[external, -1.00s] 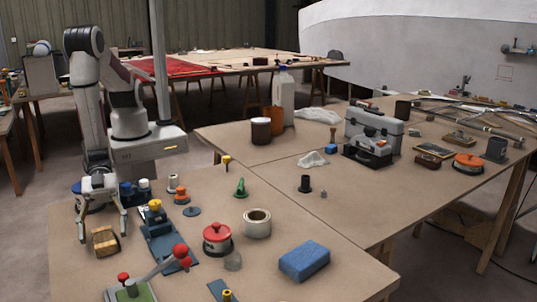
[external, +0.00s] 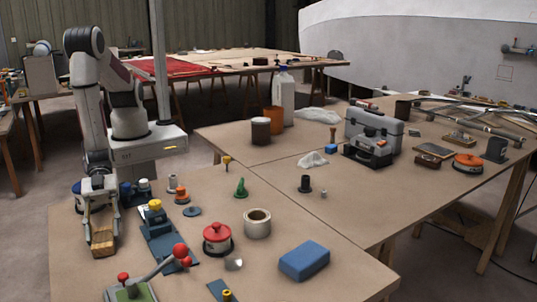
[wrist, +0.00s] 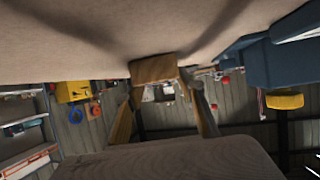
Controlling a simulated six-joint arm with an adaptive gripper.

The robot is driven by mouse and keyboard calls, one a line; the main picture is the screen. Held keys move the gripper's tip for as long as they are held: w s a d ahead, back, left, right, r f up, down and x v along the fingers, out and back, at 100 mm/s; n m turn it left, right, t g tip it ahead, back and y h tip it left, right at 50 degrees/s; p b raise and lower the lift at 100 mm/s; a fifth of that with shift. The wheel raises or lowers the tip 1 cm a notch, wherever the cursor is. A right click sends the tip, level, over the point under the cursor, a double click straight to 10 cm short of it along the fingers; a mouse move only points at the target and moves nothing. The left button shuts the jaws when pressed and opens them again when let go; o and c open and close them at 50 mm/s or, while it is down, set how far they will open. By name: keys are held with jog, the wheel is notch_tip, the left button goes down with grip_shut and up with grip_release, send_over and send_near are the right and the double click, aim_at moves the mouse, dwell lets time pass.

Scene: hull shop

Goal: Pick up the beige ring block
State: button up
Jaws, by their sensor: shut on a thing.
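The beige ring block (external: 102,243) is a tan, wood-like block near the left edge of the front table in the external view. Any opening through it is hard to make out. My gripper (external: 102,231) points down and is shut on it, with a finger on either side. The block appears to be at table height; I cannot tell if it is clear of the surface. In the wrist view the block (wrist: 153,70) shows between the fingertips of my gripper (wrist: 162,84).
A blue vise-like tool (external: 160,241) lies just right of the block. A green-based device with a red-knobbed lever (external: 131,291) stands in front. A red-lidded pot (external: 217,238), a pale tape roll (external: 257,223) and a blue block (external: 304,261) stand farther right.

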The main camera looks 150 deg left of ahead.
aim_at(103, 233)
notch_tip(103, 233, up, 10)
dwell(1.2)
